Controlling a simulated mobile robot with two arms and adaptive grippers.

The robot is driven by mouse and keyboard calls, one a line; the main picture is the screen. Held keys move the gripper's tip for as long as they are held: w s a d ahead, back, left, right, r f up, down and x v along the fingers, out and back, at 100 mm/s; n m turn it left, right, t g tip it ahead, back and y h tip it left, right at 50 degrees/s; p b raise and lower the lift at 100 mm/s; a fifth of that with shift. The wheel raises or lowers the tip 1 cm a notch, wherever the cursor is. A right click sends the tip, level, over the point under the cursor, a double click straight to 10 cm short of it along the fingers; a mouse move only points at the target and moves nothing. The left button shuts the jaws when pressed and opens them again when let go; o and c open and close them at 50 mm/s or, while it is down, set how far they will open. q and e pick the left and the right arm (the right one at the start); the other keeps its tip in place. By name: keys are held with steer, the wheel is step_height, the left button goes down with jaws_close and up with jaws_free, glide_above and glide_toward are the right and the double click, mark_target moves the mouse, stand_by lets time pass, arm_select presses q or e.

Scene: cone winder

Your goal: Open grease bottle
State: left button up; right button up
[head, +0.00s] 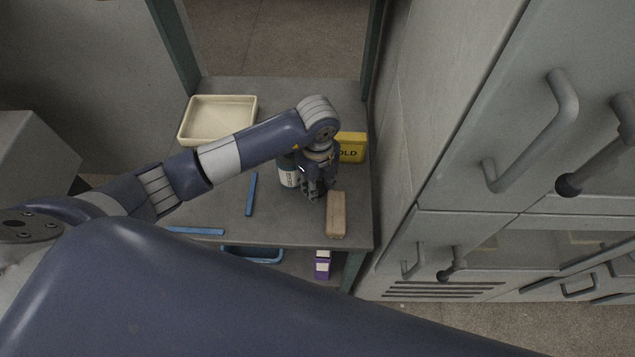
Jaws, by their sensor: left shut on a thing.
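The grease bottle (288,172) stands on the grey table, dark with a white label. My left gripper (314,193) is over the table, pointing down right beside the bottle's right side. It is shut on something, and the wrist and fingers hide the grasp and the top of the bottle. I cannot see the cap clearly. My right gripper is not in view.
A cream tray (222,139) lies at the table's back left. A yellow box (352,147) is behind my gripper, and a tan block (336,215) lies at the front right. Blue bars (251,194) lie on the left. Grey cabinets with handles (536,128) stand to the right.

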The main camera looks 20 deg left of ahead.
mark_target(318, 188)
arm_select(q)
steer(key=shift+f, duration=0.2)
steer(key=o, duration=1.2)
steer(key=shift+c, duration=0.2)
steer(key=shift+r, duration=0.2)
step_height(318, 188, up, 12)
steer(key=b, duration=0.2)
steer(key=shift+s, duration=0.1)
